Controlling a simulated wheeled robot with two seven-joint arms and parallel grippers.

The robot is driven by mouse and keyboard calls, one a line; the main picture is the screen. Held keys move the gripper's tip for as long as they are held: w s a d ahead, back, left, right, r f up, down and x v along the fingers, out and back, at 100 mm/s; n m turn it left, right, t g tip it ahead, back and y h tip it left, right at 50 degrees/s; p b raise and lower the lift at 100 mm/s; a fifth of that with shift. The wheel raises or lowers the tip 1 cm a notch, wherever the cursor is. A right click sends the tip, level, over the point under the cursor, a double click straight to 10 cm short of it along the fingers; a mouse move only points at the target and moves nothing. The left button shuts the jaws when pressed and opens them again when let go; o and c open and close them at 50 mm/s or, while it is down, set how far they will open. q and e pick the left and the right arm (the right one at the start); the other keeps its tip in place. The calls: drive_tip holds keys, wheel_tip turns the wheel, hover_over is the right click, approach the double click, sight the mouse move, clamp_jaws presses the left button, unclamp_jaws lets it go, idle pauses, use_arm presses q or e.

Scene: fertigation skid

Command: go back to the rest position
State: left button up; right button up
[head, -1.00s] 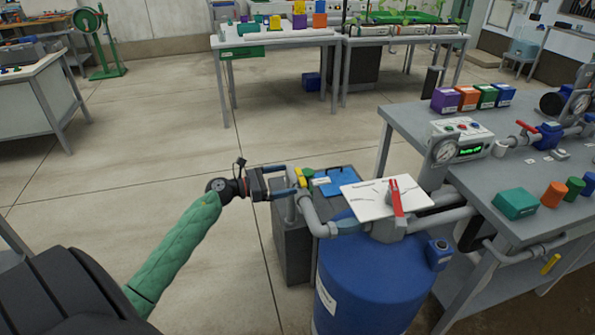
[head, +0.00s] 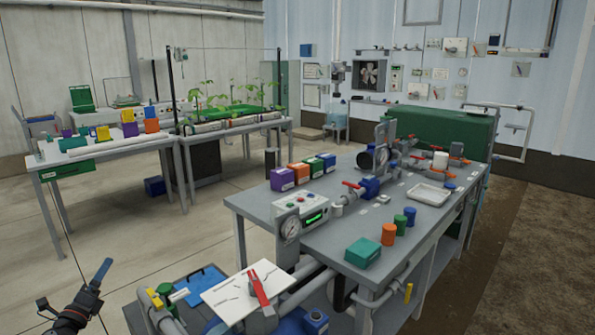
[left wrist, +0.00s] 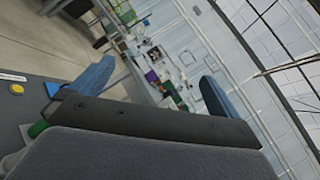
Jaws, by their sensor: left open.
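My left gripper (head: 99,277) is at the lower left of the head view, held up in the air to the left of the white valve plate. One blue finger shows clearly there. In the left wrist view, its two blue fingers (left wrist: 157,84) stand wide apart with nothing between them. My right gripper is in neither view.
A white plate with a red lever (head: 258,287) tops the tank in front. A grey bench (head: 340,222) with gauge, valves, colored boxes and a white tray (head: 431,195) stands to the right. Another table (head: 105,150) stands back left.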

use_arm(q)
drive_tip(key=s+d+f+n+g+y+p, duration=0.1)
drive_tip(key=s+d+f+n+g+y, duration=0.2)
drive_tip(key=s+d+f+n+g, duration=0.7)
drive_tip(key=s+d+f+n+g+y+p, duration=0.1)
drive_tip(key=s+d+f+n+g+y, duration=0.45)
drive_tip(key=n, duration=0.85)
drive_tip(key=s+d+f+g+h+p, duration=0.2)
drive_tip(key=s+d+h, duration=0.3)
drive_tip(key=s+d, duration=0.7)
drive_tip(key=s+d+f+g+h+p, duration=0.1)
drive_tip(key=s+d+h, duration=0.4)
drive_tip(key=s+d, duration=0.7)
drive_tip(key=d+f+p, duration=0.1)
drive_tip(key=d+f, duration=0.1)
drive_tip(key=d, duration=0.3)
drive_tip(key=shift+g+p, duration=0.35)
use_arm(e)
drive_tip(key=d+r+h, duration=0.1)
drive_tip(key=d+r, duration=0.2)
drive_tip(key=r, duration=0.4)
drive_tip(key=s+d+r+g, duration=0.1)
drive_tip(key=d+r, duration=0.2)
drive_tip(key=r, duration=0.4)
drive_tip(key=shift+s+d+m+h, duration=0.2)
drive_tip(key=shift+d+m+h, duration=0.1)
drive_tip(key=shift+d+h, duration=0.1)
